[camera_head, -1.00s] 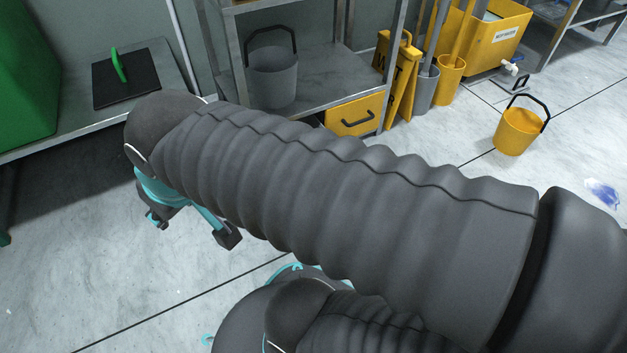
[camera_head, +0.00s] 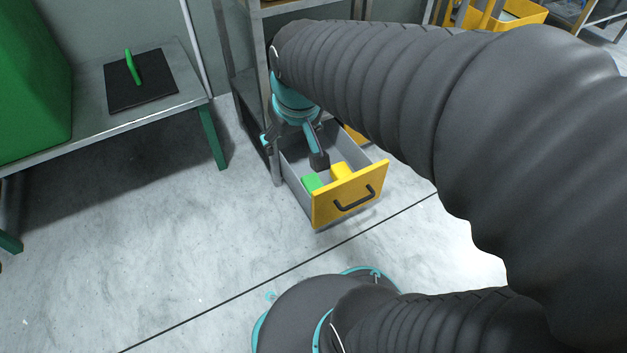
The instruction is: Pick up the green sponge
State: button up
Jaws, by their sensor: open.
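The green sponge (camera_head: 312,182) lies inside the pulled-out drawer (camera_head: 332,208), near its left side and close to the yellow front. A yellow block (camera_head: 341,172) lies to its right. My gripper (camera_head: 293,152) is open above the left and back part of the drawer, with nothing seen between its fingers. One dark fingertip is just above and behind the green sponge in the picture. The other is by the drawer's left edge. I cannot tell the height gap to the sponge. My arm hides part of the drawer's back.
The drawer belongs to a metal shelf (camera_head: 247,88). The floor (camera_head: 150,255) in front is clear.

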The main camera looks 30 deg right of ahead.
jog(key=w+d+f+g+p, duration=0.15)
jog(key=w+d+f, duration=0.35)
jog(key=w, duration=0.5)
jog(key=g, duration=0.3)
send_over(313, 183)
jog(key=shift+m, duration=0.3)
notch_tip(313, 183, down, 34)
jog(key=shift+r, duration=0.1)
jog(key=shift+f+b, duration=0.35)
jog(key=shift+f, duration=2.75)
jog(key=c, duration=0.7)
